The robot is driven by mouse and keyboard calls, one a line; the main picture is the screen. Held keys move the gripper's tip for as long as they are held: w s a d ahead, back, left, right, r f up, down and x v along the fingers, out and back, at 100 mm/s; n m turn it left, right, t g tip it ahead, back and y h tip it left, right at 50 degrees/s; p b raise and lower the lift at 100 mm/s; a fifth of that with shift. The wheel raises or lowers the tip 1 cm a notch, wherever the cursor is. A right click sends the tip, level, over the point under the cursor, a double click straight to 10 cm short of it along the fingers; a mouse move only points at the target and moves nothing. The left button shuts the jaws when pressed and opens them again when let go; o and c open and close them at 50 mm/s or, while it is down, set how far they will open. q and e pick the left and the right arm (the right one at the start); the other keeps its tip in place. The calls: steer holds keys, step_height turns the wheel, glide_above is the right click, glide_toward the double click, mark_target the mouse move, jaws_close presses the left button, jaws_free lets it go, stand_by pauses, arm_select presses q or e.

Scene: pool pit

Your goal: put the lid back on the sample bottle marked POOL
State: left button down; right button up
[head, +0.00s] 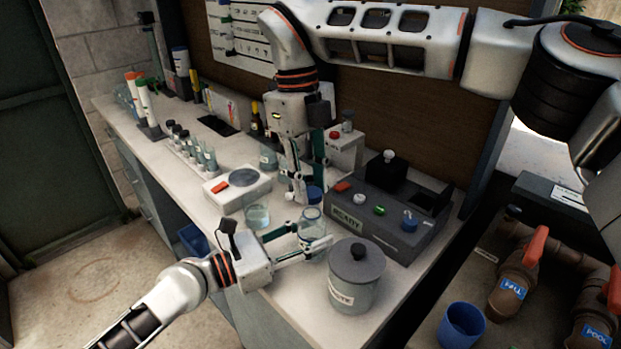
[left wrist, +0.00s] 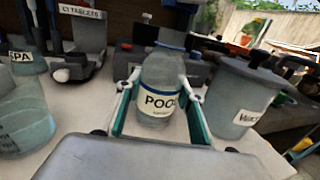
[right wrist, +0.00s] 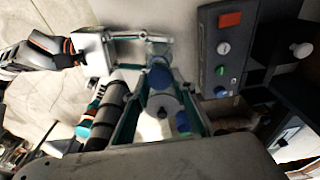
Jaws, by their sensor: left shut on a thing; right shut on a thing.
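The sample bottle (head: 311,224) is clear, and its label reads POOL in the left wrist view (left wrist: 158,101). It stands upright, and its open mouth shows in the head view. My left gripper (head: 313,246) is shut around its body, one finger on each side (left wrist: 161,92). A blue lid (head: 315,194) is between the fingertips of my right gripper (head: 303,194), which comes down from above. The lid also shows in the right wrist view (right wrist: 160,78), beside the bottle (right wrist: 158,48). The lid is off the bottle, slightly behind its mouth in the head view.
A grey lidded WASTE pot (head: 354,284) stands close right of the bottle. The dark READY instrument (head: 390,215) is behind it. A clear beaker (head: 257,216) and a white device (head: 236,190) stand left. A blue cup (head: 462,324) is lower right, by the pipes.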

mark_target(312, 232)
stand_by(0.3)
steer(key=shift+f, duration=0.9)
steer(key=shift+f, duration=0.6)
